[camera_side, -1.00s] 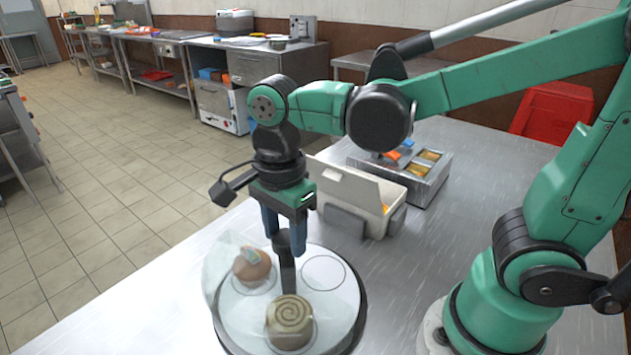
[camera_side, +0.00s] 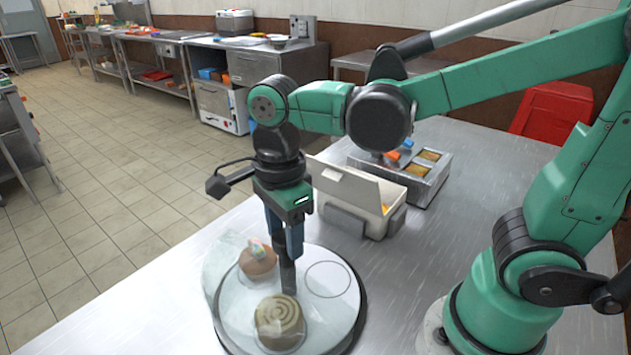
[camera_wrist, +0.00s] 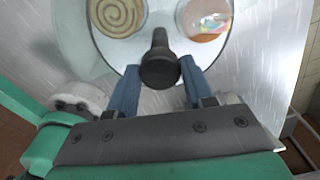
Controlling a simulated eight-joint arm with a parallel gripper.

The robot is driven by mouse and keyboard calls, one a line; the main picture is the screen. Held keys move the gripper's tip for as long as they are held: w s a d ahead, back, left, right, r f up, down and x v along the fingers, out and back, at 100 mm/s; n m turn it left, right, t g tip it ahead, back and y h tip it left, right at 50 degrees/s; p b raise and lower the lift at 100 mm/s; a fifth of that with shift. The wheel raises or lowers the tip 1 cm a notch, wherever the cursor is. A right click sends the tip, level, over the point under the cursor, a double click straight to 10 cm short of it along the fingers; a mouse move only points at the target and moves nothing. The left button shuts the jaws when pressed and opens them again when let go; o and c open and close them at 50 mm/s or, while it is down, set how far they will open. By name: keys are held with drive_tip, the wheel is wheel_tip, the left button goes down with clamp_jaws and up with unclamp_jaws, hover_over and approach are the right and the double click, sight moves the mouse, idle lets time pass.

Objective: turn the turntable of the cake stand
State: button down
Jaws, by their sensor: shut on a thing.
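The cake stand's round white turntable (camera_side: 335,309) with a dark rim is at the lower middle of the side view. It carries a swirl-topped bun (camera_side: 280,323) at the front and a brown bun with a coloured top (camera_side: 258,262) at the back left; an outlined circle at the right is empty. My gripper (camera_side: 285,252) is shut on the post's upper end, with blue fingers either side. In the wrist view the post's round dark knob (camera_wrist: 160,70) sits between the fingertips.
A clear curved cover (camera_side: 217,262) wraps the turntable's left side. An open white box (camera_side: 362,200) and a metal tray unit (camera_side: 425,172) stand behind to the right. A red bin (camera_side: 553,110) is at the right. The steel table between is clear.

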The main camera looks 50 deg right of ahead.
drive_tip(key=shift+c, duration=1.7)
unclamp_jaws()
drive_tip(key=shift+r, duration=0.1)
drive_tip(key=shift+r, duration=2.75)
drive_tip(key=shift+d+f+n+t, duration=0.3)
drive_tip(key=shift+d+n+t, duration=0.15)
drive_tip(key=shift+n, duration=0.65)
drive_tip(key=d+f+n+t, duration=0.3)
drive_tip(key=d+n+t, duration=0.3)
drive_tip(key=n, duration=1.2)
drive_tip(key=shift+w+d+f+n, duration=0.25)
drive_tip(key=shift+w+d+n, duration=0.05)
drive_tip(key=shift+w+n, duration=0.1)
